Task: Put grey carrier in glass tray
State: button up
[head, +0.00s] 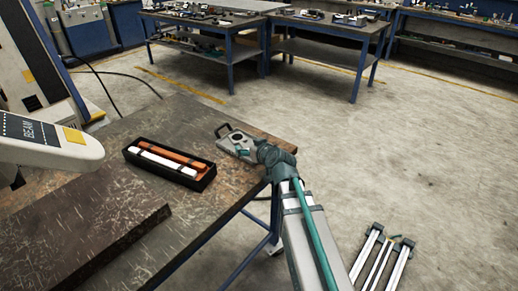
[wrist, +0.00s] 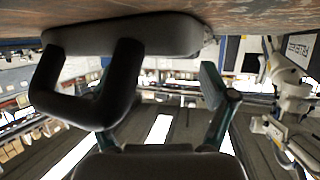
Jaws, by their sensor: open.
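The grey carrier (head: 236,139) is a flat piece with a dark round spot and a black handle loop, at the table's right edge in the head view. In the wrist view its dark grey body (wrist: 175,33) spans the top, with the handle hanging at left. My gripper (head: 262,151) is at the carrier's near right end; in the wrist view its fingers (wrist: 160,88) are apart, the left one partly hidden by the handle. Contact cannot be told. A black open tray (head: 130,156) holds white and orange bars; I cannot tell whether it is the glass tray.
The worn brown table (head: 110,225) has a raised slab at its front left. A white instrument arm marked BEAM (head: 50,140) overhangs the left side. Bare tabletop lies between the tray and the carrier. Workbenches (head: 205,50) stand farther back.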

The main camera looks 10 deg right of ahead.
jog(key=shift+s+a+p, duration=0.1)
jog(key=shift+p, duration=0.35)
jog(key=b+v, duration=0.1)
jog(key=v, duration=0.4)
jog(key=shift+s, duration=0.25)
jog(key=shift+s+b, duration=0.2)
jog(key=shift+b, duration=0.25)
jog(key=b, duration=0.2)
jog(key=shift+w+b, duration=0.3)
jog(key=shift+r+b, duration=0.1)
jog(key=shift+b, duration=0.45)
jog(key=b, duration=0.4)
jog(key=shift+s+d+r+b, duration=0.1)
jog(key=shift+d+r+b, duration=0.1)
jog(key=shift+b, duration=0.15)
jog(key=b, duration=0.4)
jog(key=shift+s+d+r+b, duration=0.1)
jog(key=shift+s+r+b, duration=0.05)
jog(key=shift+s+b, duration=0.2)
